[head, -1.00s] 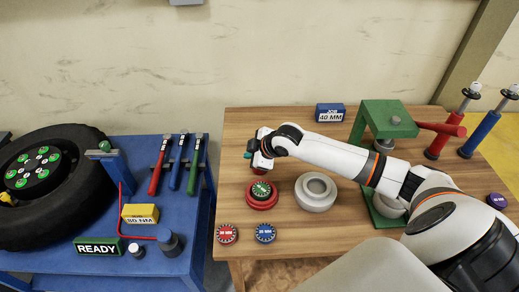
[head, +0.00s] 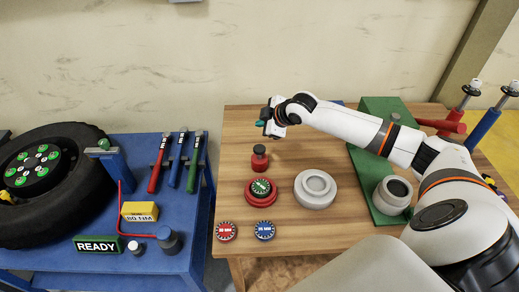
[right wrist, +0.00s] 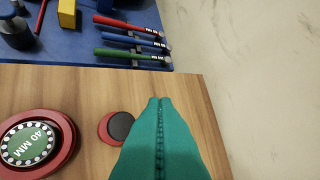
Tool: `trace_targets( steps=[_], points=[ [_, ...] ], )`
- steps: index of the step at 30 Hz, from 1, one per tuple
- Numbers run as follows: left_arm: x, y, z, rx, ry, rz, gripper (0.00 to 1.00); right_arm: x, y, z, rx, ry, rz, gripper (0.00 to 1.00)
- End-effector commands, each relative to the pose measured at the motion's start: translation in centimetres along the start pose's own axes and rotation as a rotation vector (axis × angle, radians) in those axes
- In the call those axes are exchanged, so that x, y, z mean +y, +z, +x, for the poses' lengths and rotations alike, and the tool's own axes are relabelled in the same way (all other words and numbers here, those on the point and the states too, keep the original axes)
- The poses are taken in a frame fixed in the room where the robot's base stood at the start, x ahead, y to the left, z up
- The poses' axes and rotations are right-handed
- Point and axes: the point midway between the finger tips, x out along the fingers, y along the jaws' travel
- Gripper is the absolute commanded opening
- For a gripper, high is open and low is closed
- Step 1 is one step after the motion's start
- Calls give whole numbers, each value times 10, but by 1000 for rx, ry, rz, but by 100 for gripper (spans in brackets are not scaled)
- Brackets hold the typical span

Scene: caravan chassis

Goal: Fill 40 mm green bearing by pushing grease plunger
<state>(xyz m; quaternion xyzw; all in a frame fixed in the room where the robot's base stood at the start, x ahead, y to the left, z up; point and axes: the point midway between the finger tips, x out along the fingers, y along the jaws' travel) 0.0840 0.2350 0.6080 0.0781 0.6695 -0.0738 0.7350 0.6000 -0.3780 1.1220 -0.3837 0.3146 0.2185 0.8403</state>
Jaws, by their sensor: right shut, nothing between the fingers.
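The 40 mm green bearing (head: 261,189) lies label up in a round red holder (head: 261,201) on the wooden table; it is large at left in the right wrist view (right wrist: 30,143). A short red cylinder with a dark round top (head: 259,159), seemingly the grease plunger, stands just behind the holder. It also shows in the right wrist view (right wrist: 120,127), partly covered by a finger. My right gripper (head: 261,123) is above and behind this plunger, apart from it. Its green fingers (right wrist: 160,103) are shut together with nothing between them. My left gripper is out of view.
A pale grey ring-shaped hub (head: 316,203) stands right of the holder. A red bearing (head: 227,231) and a blue bearing (head: 265,232) lie in front. My right arm crosses over a green press (head: 370,170). The blue tool bench (head: 190,220) is left, beyond a gap.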

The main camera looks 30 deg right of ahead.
Motion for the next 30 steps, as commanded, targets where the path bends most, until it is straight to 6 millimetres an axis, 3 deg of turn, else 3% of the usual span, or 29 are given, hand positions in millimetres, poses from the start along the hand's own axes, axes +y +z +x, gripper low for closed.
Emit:
trace_targets(
  steps=[14,21,30],
  points=[
    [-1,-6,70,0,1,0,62,33,-32,44,0,0,0,0],
    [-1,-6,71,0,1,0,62,41,-41,56,1,0,0,0],
    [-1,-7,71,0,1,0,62,41,-41,57,0,0,0,0]
  ],
)
